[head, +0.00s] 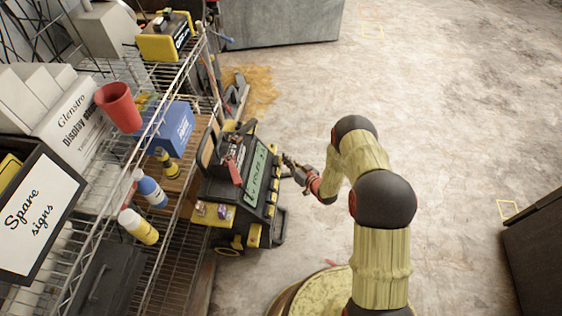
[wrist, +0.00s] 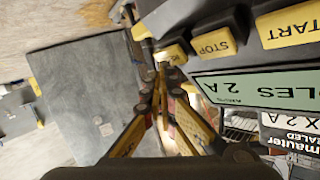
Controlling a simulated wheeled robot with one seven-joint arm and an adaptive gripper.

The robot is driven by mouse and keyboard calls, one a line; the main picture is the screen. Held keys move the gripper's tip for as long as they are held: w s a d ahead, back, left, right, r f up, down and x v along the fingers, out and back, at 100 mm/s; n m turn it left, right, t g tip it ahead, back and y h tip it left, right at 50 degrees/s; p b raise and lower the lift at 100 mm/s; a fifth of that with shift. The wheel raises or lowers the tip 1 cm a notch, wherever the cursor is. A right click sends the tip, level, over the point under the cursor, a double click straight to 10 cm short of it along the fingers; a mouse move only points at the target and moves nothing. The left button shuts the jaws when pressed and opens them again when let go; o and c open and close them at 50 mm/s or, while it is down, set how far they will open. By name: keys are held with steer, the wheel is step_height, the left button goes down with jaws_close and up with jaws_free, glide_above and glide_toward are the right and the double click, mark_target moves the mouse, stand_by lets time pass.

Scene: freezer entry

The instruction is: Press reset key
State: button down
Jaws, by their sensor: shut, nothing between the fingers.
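The black and yellow machine (head: 225,190) stands beside the shelving, with a green display (head: 256,175) and yellow keys along its right edge. In the wrist view the START key (wrist: 290,24), the STOP key (wrist: 212,44) and a third yellow key (wrist: 172,54) sit in a row above the green display (wrist: 255,88). The third key's label is mostly hidden and seems to begin with RE. My gripper (wrist: 162,72) is shut and empty, its fingertips at the lower edge of that third key. I cannot tell whether they touch it. The gripper (head: 290,162) also shows at the machine's right side.
Wire shelving (head: 160,130) on the left holds a red cup (head: 119,107), a blue box (head: 170,130), bottles and a Spare signs board (head: 38,205). The concrete floor (head: 450,110) right of my arm is open. A dark cabinet (head: 538,250) stands at the right edge.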

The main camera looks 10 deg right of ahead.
steer(key=shift+w+a+f+b, duration=0.15)
steer(key=shift+a+f+b, duration=0.15)
steer(key=shift+a, duration=0.1)
stand_by(0.6)
steer(key=shift+d+r, duration=0.1)
steer(key=shift+s+d+r+p, duration=0.3)
steer(key=shift+d+r, duration=0.1)
steer(key=shift+d, duration=0.25)
steer(key=shift+d+r, duration=0.1)
steer(key=d, duration=0.1)
steer(key=d+r+p, duration=0.1)
steer(key=s+d+r, duration=0.1)
steer(key=shift+s+d+r+p, duration=0.1)
steer(key=shift+d+r+p, duration=0.2)
steer(key=shift+d, duration=0.1)
steer(key=shift+f, duration=0.1)
stand_by(0.8)
